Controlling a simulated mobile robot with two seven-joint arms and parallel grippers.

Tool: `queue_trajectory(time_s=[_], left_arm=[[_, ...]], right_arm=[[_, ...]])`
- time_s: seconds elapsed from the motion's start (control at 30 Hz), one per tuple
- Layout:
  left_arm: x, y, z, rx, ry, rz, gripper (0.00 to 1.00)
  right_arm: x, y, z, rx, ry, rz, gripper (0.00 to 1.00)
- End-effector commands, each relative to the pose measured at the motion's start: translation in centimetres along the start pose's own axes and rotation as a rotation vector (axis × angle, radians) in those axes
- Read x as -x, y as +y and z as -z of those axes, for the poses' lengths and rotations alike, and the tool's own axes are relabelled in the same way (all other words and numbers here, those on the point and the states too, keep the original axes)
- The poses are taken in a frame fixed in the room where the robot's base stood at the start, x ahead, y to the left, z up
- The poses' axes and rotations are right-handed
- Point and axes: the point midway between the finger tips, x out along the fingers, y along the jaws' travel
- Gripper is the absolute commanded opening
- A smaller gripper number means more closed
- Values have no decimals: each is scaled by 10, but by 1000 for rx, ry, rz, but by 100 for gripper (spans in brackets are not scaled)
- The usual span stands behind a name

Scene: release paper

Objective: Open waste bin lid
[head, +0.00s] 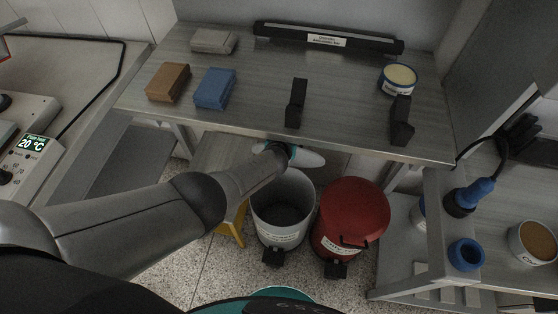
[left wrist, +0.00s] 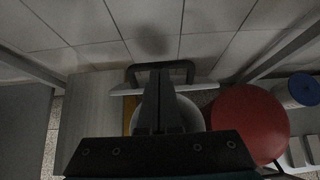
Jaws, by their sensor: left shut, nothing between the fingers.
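The white waste bin (head: 283,232) stands on the floor under the bench, its mouth open and its inside visible. Its white lid (head: 310,158) is raised at the back of the bin, partly hidden by my left gripper. In the left wrist view the lid (left wrist: 205,86) shows nearly edge-on, with a dark handle (left wrist: 190,70) on its far side. My left gripper (left wrist: 155,78) is shut and empty, its fingers above the bin and close to the lid; I cannot tell whether they touch. My right gripper is in neither view.
A red bin (head: 350,207) with its lid down stands right beside the white one. The grey bench (head: 345,115) overhangs both bins from behind. A yellow-legged stool (head: 232,222) stands to the left. A side table (head: 500,250) stands at right.

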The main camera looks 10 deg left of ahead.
Motion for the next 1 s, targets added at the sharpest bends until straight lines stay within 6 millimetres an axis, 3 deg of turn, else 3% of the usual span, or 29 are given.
queue_trajectory(time_s=[0.2, 0.4, 0.73, 1.0], left_arm=[[25, 1, -3, -1, 1, -1, 0], [52, 1, 20, 0, 3, 1, 0], [96, 1, 58, -1, 1, 0, 0], [114, 1, 74, -2, 0, -1, 0]], right_arm=[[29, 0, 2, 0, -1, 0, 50], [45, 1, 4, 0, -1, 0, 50], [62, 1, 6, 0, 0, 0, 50], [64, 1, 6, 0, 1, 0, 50]])
